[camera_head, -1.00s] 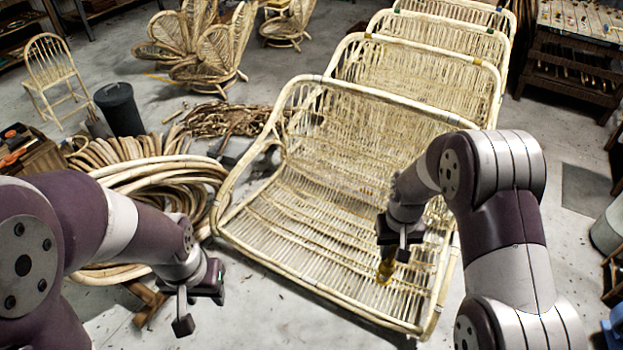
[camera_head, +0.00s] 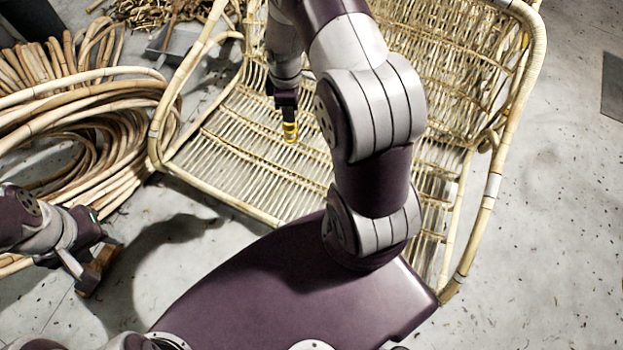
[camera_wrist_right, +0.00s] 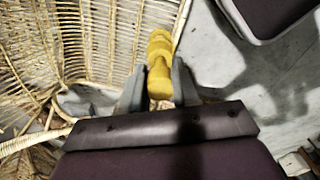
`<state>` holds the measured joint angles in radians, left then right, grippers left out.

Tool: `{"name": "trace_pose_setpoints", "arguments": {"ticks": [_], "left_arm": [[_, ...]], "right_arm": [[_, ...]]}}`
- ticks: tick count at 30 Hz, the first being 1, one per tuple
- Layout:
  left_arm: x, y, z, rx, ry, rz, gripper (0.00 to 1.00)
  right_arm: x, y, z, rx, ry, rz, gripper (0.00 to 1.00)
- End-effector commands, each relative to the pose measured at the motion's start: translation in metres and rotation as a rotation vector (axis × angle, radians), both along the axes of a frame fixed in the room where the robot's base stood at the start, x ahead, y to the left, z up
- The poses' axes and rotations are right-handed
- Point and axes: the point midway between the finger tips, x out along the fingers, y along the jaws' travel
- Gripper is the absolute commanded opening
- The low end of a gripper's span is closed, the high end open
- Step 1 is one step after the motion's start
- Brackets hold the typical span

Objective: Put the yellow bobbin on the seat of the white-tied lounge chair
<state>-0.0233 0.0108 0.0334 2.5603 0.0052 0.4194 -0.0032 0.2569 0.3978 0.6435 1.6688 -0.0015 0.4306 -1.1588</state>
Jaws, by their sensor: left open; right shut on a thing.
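The yellow bobbin (camera_head: 290,131) is between the fingers of my right gripper (camera_head: 287,112), which is shut on it. The wrist view shows the bobbin (camera_wrist_right: 159,52) between the two grey fingers (camera_wrist_right: 159,72). In the head view it hangs over the left part of the slatted seat of the rattan lounge chair (camera_head: 232,146). I cannot tell whether it touches the slats. A white tie shows on the chair's right frame pole. My right arm hides the middle of the chair. My left gripper (camera_head: 88,268) is open and empty over the floor at the lower left.
Coiled rattan poles (camera_head: 85,150) lie on the floor left of the chair. A bundle of thin rattan (camera_head: 160,12) lies behind them. The chair's raised bent frame borders the seat.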

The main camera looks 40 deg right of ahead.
Motion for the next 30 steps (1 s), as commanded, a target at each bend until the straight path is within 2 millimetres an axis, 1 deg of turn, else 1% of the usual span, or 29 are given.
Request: {"name": "trace_pose_setpoints", "arguments": {"ticks": [1,2,3,5,6,8,9,11,12,15,16,18,22,23,26,30], "left_arm": [[0.0,0.0,-0.06,0.0,0.0,0.0,0.49],[0.0,0.0,-0.077,0.0,0.0,0.0,0.49],[0.0,0.0,-0.099,0.0,0.0,0.0,0.49],[0.0,0.001,-0.133,0.0,0.0,0.0,0.49],[0.0,0.001,-0.155,0.0,0.0,0.0,0.49],[0.0,0.001,-0.189,0.0,0.0,0.0,0.49],[0.0,0.001,-0.21,0.0,0.0,0.0,0.49],[-0.001,0.001,-0.239,0.0,0.0,0.0,0.49],[-0.001,0.001,-0.256,0.0,0.0,0.0,0.49],[-0.001,0.001,-0.29,0.0,0.0,0.0,0.49],[-0.001,0.001,-0.297,0.0,0.0,0.0,0.49],[-0.001,0.001,-0.309,0.0,0.0,0.0,0.49],[0.0,0.001,-0.319,0.0,-0.001,0.0,0.49],[0.0,0.001,-0.323,0.0,-0.001,0.0,0.49],[0.0,0.001,-0.34,0.0,-0.001,0.0,0.49],[-0.001,0.001,-0.369,0.0,-0.001,0.0,0.49]], "right_arm": [[-0.007,-0.009,-0.065,0.002,0.004,0.08,0.0],[-0.01,-0.014,-0.085,0.002,0.003,0.14,0.0],[-0.015,-0.021,-0.111,0.003,0.002,0.221,0.0],[-0.023,-0.031,-0.151,0.003,0.002,0.343,0.0],[-0.028,-0.037,-0.177,0.005,0.002,0.425,0.0],[-0.036,-0.047,-0.216,0.003,0.0,0.546,0.0],[-0.042,-0.053,-0.241,0.005,0.0,0.626,0.0],[-0.049,-0.061,-0.275,0.005,-0.001,0.741,0.0],[-0.054,-0.066,-0.295,0.005,-0.001,0.811,0.0],[-0.065,-0.075,-0.335,0.004,-0.003,0.961,0.0],[-0.068,-0.077,-0.343,0.004,-0.003,0.998,0.0],[-0.072,-0.081,-0.358,0.003,-0.004,1.067,0.0],[-0.074,-0.084,-0.371,0.003,-0.005,1.136,0.0],[-0.071,-0.083,-0.375,0.003,-0.005,1.143,0.0],[-0.049,-0.076,-0.393,0.002,-0.005,1.154,0.0],[-0.008,-0.064,-0.42,0.001,-0.006,1.152,0.0]]}}
